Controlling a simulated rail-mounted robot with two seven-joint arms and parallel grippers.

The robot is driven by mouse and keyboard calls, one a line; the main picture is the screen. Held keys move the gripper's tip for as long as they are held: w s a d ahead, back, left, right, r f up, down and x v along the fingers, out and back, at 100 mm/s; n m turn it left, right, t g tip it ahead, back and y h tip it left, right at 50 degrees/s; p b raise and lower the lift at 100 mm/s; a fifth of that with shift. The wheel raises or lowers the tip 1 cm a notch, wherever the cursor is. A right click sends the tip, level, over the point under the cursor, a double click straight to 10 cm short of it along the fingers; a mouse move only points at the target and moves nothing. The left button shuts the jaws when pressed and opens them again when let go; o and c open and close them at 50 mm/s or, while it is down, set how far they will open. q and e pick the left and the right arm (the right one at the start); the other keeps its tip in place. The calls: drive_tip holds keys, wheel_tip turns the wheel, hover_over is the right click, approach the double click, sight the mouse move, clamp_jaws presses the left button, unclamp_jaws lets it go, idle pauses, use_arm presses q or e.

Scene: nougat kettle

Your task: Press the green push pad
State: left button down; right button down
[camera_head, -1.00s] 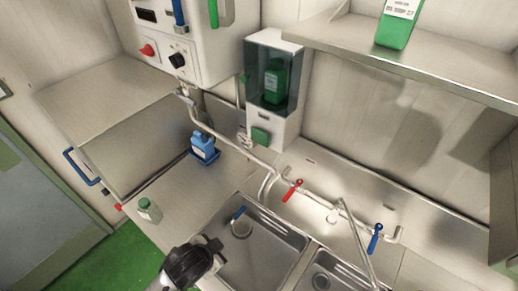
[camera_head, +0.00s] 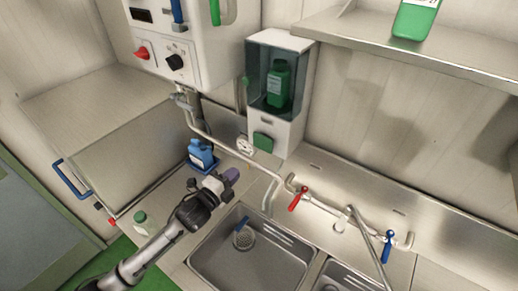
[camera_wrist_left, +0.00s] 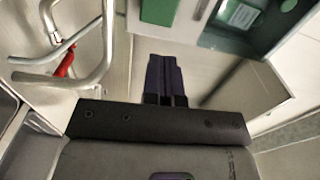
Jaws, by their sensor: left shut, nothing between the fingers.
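The green push pad (camera_head: 263,142) is on the lower front of a white wall dispenser (camera_head: 285,125) that holds a green bottle (camera_head: 279,84). In the left wrist view the pad (camera_wrist_left: 160,10) shows at the top edge, partly cut off. My left gripper (camera_head: 232,174) is shut and empty, in front of and a little below the pad in the head view, apart from it. Its dark fingers (camera_wrist_left: 166,75) point toward the dispenser in the wrist view. My right gripper is not in view.
A blue bottle (camera_head: 202,154) in a blue holder stands just left of my left gripper. A pipe with a red-handled valve (camera_head: 298,198) and a blue-handled valve (camera_head: 388,246) runs along the wall. A sink (camera_head: 247,256) is in front. A shelf (camera_head: 410,62) juts out at upper right.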

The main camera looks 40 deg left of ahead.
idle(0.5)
use_arm(q)
drive_tip(key=p, duration=0.3)
approach(263, 145)
drive_tip(key=w, duration=0.5)
drive_tip(key=shift+w+a+r, duration=0.15)
drive_tip(key=shift+w+a, duration=0.15)
drive_tip(key=shift+w, duration=0.9)
drive_tip(key=shift+w, duration=0.1)
